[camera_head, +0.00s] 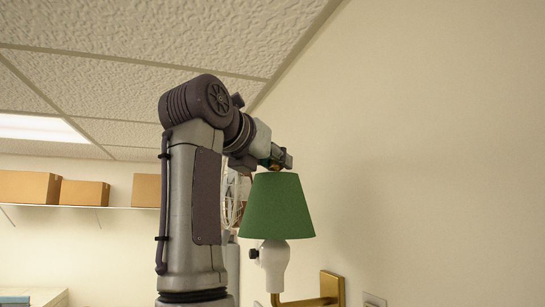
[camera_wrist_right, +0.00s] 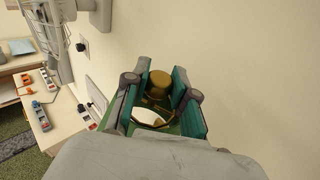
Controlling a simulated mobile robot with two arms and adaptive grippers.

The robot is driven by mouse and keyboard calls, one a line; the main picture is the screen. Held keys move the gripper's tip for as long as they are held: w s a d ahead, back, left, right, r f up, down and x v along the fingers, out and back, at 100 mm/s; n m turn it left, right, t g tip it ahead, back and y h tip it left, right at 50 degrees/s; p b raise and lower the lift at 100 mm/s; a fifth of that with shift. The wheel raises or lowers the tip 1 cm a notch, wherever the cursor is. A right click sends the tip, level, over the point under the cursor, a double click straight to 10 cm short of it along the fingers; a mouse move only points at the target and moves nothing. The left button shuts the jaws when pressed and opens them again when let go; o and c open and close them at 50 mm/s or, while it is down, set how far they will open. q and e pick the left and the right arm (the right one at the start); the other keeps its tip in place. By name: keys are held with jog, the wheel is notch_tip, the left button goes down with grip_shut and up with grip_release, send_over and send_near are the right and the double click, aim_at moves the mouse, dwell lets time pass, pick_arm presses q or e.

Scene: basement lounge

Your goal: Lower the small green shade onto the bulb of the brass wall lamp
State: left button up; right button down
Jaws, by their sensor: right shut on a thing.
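The small green shade (camera_head: 277,210) is upright in the head view, above the white socket (camera_head: 273,262) of the brass wall lamp (camera_head: 329,288). Its lower rim overlaps the top of the socket, and the bulb is hidden in this view. I cannot tell whether the shade rests on the bulb. My right gripper (camera_head: 277,162) is at the top of the shade. A pale round patch (camera_wrist_right: 149,117) shows inside the shade's top opening. My left gripper is out of view.
The plain wall is close at the right, with a wall plate (camera_head: 374,300) beside the lamp bracket. Cardboard boxes (camera_head: 84,192) stand on a shelf at the far left. In the right wrist view, a table (camera_wrist_right: 52,128) with several power strips is at the left.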

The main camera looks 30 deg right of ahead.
aim_at(264, 178)
jog(key=shift+s+a+f+b, duration=0.15)
jog(key=shift+f+b, duration=0.35)
jog(key=shift+f, duration=0.3)
jog(key=shift+s+a+f, duration=0.15)
jog(key=shift+a+f, duration=0.1)
jog(key=shift+f, duration=0.05)
notch_tip(264, 178, down, 2)
jog(key=shift+a+b, duration=0.1)
jog(key=shift+b, duration=0.9)
jog(key=shift+f+b, duration=0.45)
jog(key=shift+f, duration=0.2)
jog(key=shift+f+b, duration=0.95)
jog(key=shift+f, duration=0.35)
pick_arm(q)
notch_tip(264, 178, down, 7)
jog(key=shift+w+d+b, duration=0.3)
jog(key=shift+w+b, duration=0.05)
jog(key=shift+b, duration=0.05)
pick_arm(e)
jog(key=shift+f, duration=0.55)
jog(key=c, duration=0.9)
grip_release()
jog(key=shift+o, duration=0.2)
